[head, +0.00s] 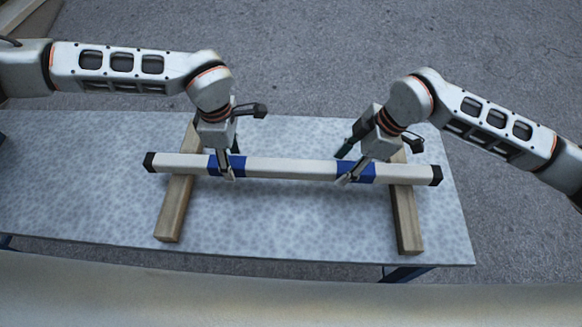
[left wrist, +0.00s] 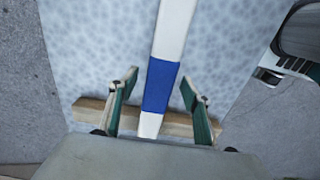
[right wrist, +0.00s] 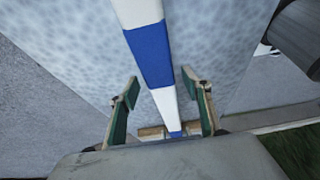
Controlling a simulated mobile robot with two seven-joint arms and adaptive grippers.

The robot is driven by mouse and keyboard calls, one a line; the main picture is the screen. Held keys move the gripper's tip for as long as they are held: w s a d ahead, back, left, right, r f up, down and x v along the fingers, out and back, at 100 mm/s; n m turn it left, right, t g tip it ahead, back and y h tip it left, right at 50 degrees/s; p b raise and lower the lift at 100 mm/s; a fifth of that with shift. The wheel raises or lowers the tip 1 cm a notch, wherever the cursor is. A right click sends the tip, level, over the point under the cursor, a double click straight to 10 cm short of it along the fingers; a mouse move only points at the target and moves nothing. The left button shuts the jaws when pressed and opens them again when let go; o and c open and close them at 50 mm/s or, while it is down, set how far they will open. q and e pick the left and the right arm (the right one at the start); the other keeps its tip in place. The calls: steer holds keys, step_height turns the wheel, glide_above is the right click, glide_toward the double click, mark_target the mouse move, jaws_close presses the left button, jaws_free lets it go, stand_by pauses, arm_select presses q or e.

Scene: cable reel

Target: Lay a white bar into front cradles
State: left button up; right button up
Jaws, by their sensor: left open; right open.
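A long white bar (head: 292,169) with two blue bands and black end caps lies across two wooden beams on the table. My left gripper (head: 227,172) is open at the left blue band; in the left wrist view its fingers stand on either side of the bar (left wrist: 160,88), apart from it. My right gripper (head: 350,174) is open at the right blue band; in the right wrist view its fingers also straddle the bar (right wrist: 150,55) with gaps. I cannot make out separate front cradles.
The left wooden beam (head: 174,208) and the right wooden beam (head: 406,222) run front to back on the speckled grey table (head: 290,225). The table is clear between them and to the left. A pale broad surface (head: 290,290) crosses the bottom of the head view.

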arm_select(q)
steer(key=shift+f, duration=0.6)
arm_select(e)
steer(key=shift+a+f, duration=0.25)
steer(key=shift+f, duration=0.3)
arm_select(q)
jaws_close()
arm_select(e)
jaws_close()
arm_select(q)
steer(key=shift+r, duration=0.1)
arm_select(e)
steer(key=shift+r, duration=0.15)
